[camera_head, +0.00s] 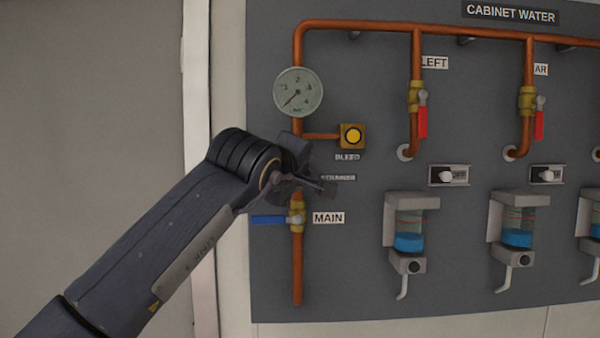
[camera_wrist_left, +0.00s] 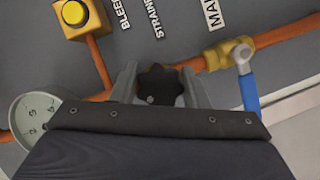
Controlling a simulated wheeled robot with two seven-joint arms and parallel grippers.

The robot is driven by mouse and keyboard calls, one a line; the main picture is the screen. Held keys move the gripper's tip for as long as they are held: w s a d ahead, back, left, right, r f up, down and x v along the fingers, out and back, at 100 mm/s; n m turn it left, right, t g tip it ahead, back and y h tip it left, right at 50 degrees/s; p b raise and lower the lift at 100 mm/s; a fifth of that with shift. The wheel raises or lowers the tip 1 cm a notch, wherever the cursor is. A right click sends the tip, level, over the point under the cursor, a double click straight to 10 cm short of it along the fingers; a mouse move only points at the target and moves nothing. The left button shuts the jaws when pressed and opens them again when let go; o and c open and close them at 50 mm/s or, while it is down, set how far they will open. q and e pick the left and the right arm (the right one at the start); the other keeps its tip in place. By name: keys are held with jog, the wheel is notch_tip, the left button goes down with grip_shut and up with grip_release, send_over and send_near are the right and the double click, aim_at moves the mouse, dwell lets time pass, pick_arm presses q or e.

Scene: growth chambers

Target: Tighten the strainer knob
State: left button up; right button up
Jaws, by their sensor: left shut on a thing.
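The strainer knob (camera_wrist_left: 160,84) is a black lobed knob on the copper pipe, seen in the left wrist view beside the STRAINER label (camera_wrist_left: 150,18). My left gripper (camera_wrist_left: 160,90) is shut on it, one finger on each side. In the head view my left gripper (camera_head: 298,180) covers the knob, and the STRAINER label (camera_head: 338,178) is partly covered. My right gripper is in neither view.
Above are a pressure gauge (camera_head: 298,92) and a yellow BLEED button (camera_head: 353,136). Just below is the MAIN valve with a blue handle (camera_head: 268,219) lying sideways. Red-handled valves (camera_head: 422,120) and reservoirs with blue liquid (camera_head: 410,242) are to the right.

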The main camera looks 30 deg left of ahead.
pick_arm(q)
jog(key=m+g+y, duration=0.1)
jog(key=m+g, duration=0.1)
jog(key=m, duration=0.1)
jog(key=shift+f+m, duration=0.1)
jog(key=shift+m, duration=0.3)
dwell(0.6)
jog(key=o, duration=1)
jog(key=shift+c, duration=0.2)
jog(key=shift+s, duration=0.1)
jog(key=v, duration=0.7)
jog(key=shift+s, duration=0.3)
jog(key=shift+d, duration=0.15)
